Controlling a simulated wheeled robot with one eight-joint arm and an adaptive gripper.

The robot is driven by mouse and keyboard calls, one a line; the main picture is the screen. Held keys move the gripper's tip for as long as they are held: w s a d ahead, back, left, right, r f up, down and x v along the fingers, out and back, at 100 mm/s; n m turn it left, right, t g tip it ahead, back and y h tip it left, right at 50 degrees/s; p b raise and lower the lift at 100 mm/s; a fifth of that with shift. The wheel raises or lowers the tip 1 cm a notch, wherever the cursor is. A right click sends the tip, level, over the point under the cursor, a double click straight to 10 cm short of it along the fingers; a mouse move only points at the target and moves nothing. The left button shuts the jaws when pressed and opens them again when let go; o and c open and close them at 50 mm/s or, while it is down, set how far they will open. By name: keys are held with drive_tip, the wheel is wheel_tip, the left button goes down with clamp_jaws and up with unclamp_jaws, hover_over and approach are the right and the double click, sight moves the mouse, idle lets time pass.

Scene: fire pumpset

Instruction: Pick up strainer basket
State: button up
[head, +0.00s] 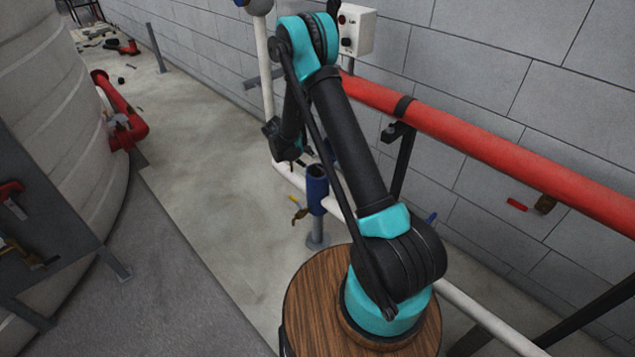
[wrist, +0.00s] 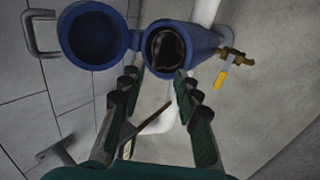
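The blue strainer housing (wrist: 196,37) stands open in the wrist view, with its round lid (wrist: 93,37) swung to the left. A dark, round shape inside its mouth looks like the strainer basket (wrist: 166,50); its detail is too dim to make out. My gripper (wrist: 157,74) is open and empty, with its two green fingers apart below the housing mouth in the picture. In the head view the blue housing (head: 317,188) stands on a post beside the wall, below my arm's end. The basket cannot be seen there.
A brass valve with a yellow handle (wrist: 221,78) sticks out from the housing's right side. A white pipe (head: 338,212) runs along the wall by the housing. A red pipe (head: 480,145) runs above it.

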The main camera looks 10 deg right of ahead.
hover_over(315, 174)
wheel_tip(315, 174, down, 6)
drive_tip(key=shift+f, duration=0.2)
clamp_jaws()
idle(0.6)
